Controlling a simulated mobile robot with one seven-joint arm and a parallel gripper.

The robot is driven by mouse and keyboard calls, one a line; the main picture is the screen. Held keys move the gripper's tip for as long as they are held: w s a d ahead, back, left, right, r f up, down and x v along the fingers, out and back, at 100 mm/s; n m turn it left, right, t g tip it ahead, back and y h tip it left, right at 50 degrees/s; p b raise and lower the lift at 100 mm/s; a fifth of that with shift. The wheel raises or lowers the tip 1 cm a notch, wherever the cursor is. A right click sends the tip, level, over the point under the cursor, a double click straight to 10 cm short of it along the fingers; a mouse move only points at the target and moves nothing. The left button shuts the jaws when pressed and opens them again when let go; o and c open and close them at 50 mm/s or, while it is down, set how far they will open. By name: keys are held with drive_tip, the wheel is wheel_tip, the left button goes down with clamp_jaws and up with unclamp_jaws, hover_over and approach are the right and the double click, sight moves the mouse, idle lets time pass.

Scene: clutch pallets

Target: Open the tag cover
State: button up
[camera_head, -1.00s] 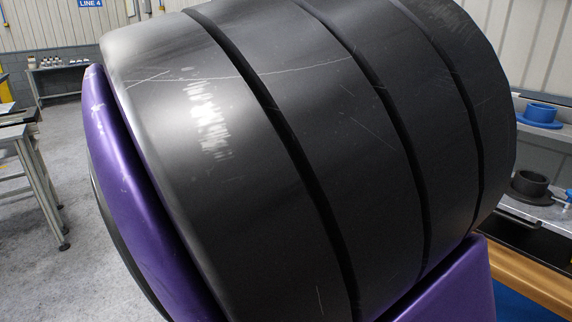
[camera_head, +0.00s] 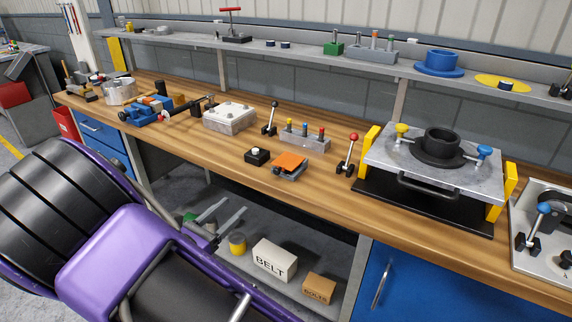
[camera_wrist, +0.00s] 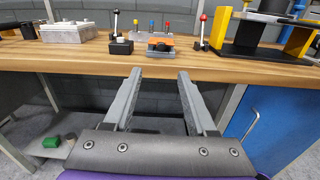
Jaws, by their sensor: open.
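The orange plate, which looks like the tag cover (camera_head: 290,160), lies over a small grey holder (camera_head: 287,174) near the bench's front edge. I cannot tell what is under it. In the wrist view the orange cover (camera_wrist: 160,41) is seen nearly edge-on, straight ahead beyond my fingers. My gripper (camera_head: 236,204) is in front of the bench, below the level of its top and apart from the cover. In the wrist view my gripper (camera_wrist: 160,73) has its two grey fingers spread, with nothing between them.
A black button box (camera_head: 257,157) is left of the cover and a red-knobbed lever (camera_head: 348,154) right of it. A block of coloured pegs (camera_head: 305,142) stands behind. The wooden bench edge (camera_wrist: 90,64) lies between my fingers and the cover. A BELT box (camera_head: 274,260) is on the shelf below.

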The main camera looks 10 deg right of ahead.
sight(275, 173)
drive_tip(key=x, duration=1.1)
drive_tip(key=b+x, duration=0.1)
drive_tip(key=x, duration=0.5)
drive_tip(key=shift+w+d+f, duration=0.15)
drive_tip(key=shift+d+f, duration=0.25)
drive_tip(key=shift+c, duration=0.4)
clamp_jaws()
